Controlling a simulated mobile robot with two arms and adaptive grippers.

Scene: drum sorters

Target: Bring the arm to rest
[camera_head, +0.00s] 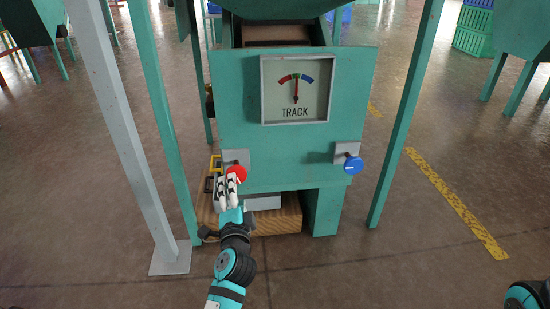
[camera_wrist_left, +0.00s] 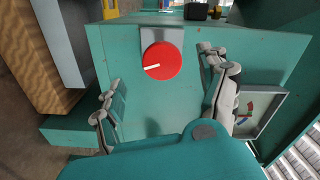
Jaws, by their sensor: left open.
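My left gripper (camera_head: 228,190) is in front of the red knob (camera_head: 237,173) on the lower left of the green machine panel (camera_head: 230,90). In the left wrist view the gripper (camera_wrist_left: 165,95) is open, with its fingers apart on either side below the red knob (camera_wrist_left: 162,60). Nothing is between the fingers, and the knob appears beyond them. A white pointer line shows on the knob. The right gripper is not in view; a teal and black part of my own body shows at the bottom right corner of the head view.
A TRACK gauge (camera_head: 296,90) has its needle near the green middle. A blue knob (camera_head: 353,165) is on the panel's right. Green legs (camera_head: 405,110) and a grey post (camera_head: 120,130) flank the machine. A wooden base (camera_head: 290,215) lies below. Floor at right is clear.

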